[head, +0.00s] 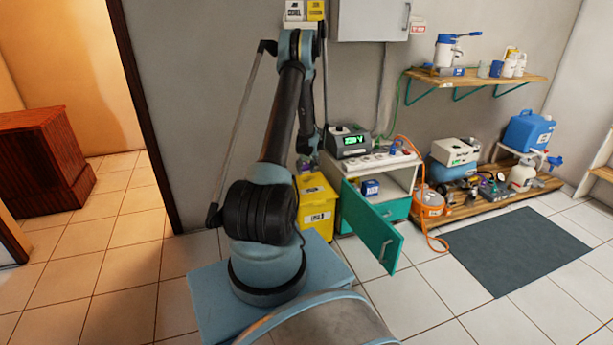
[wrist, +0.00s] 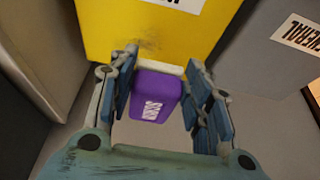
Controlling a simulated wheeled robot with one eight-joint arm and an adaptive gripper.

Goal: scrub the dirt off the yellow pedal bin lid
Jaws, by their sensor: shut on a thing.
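The yellow pedal bin (head: 318,215) stands on the floor behind my arm in the head view, partly hidden by it. In the wrist view a yellow face of the bin (wrist: 110,25) fills the top, with part of a white label at its upper edge. A faint dark smudge (wrist: 150,44) shows on that face. My gripper (wrist: 163,70) is shut on a purple block (wrist: 152,97) with a pale layer, like a scrubbing sponge, with white lettering. The pale layer faces the yellow surface; I cannot tell whether they touch.
A white cabinet (head: 378,180) with an open green door (head: 372,232) stands right of the bin. An orange hose (head: 425,215) hangs beside it. A dark mat (head: 520,248) lies on the otherwise clear tiled floor there.

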